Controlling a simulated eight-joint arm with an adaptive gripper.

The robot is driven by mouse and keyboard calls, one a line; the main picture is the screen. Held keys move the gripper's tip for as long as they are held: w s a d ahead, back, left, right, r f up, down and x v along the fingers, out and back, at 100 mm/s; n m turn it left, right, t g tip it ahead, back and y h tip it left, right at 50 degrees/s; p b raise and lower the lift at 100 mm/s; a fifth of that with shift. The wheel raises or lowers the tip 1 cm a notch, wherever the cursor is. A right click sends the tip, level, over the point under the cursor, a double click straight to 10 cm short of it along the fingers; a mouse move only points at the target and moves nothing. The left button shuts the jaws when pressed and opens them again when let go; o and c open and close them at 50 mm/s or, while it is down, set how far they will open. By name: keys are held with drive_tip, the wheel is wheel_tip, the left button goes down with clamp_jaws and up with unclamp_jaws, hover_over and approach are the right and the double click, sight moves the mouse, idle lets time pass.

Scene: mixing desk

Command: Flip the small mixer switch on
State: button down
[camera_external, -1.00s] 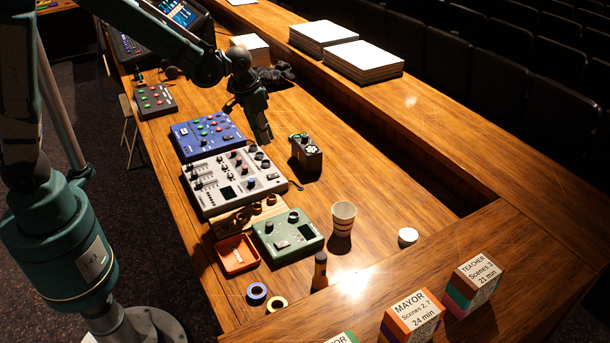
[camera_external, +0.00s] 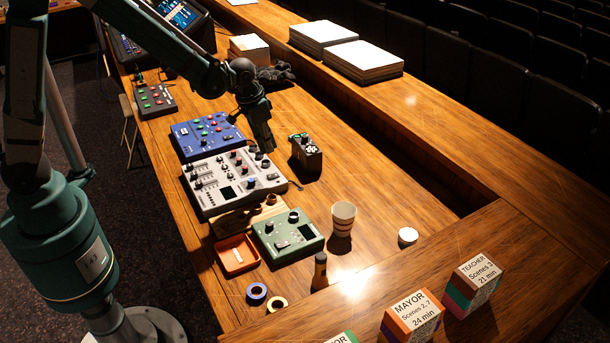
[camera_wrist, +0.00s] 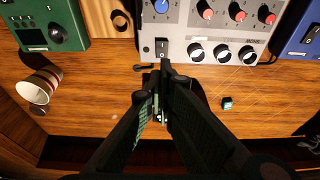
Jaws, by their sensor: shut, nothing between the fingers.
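The white mixer (camera_external: 215,195) lies on the wooden desk, with sliders, knobs and a small dark screen. In the wrist view the mixer (camera_wrist: 181,17) fills the top middle. A small black rocker switch (camera_wrist: 162,48) sits near its lower edge there, between a blue knob and a row of white-rimmed black knobs. I cannot tell its position. My gripper (camera_external: 268,150) is shut and empty, near the mixer's right edge in the external view. In the wrist view the fingertips (camera_wrist: 164,66) lie just below the switch; contact cannot be made out.
A green box (camera_external: 287,237) and a blue box (camera_external: 207,134) flank the mixer. A striped cup (camera_external: 343,219) stands nearer. The desk to the right is mostly clear.

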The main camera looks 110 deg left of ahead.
hover_over(273, 176)
wheel_tip(273, 176, down, 8)
drive_tip(key=shift+f, duration=0.1)
drive_tip(key=shift+s+d+f, duration=0.1)
drive_tip(key=shift+f, duration=0.75)
drive_tip(key=shift+f+b, duration=0.1)
drive_tip(key=shift+b, duration=0.25)
drive_tip(key=shift+s+d+f+b, duration=0.2)
drive_tip(key=shift+f+b, duration=0.3)
drive_tip(key=shift+b, duration=0.45)
drive_tip(key=shift+w+r, duration=0.1)
drive_tip(key=shift+r, duration=0.1)
drive_tip(key=shift+w+a, duration=0.15)
drive_tip(key=shift+a, duration=0.05)
drive_tip(key=shift+w+a, duration=0.35)
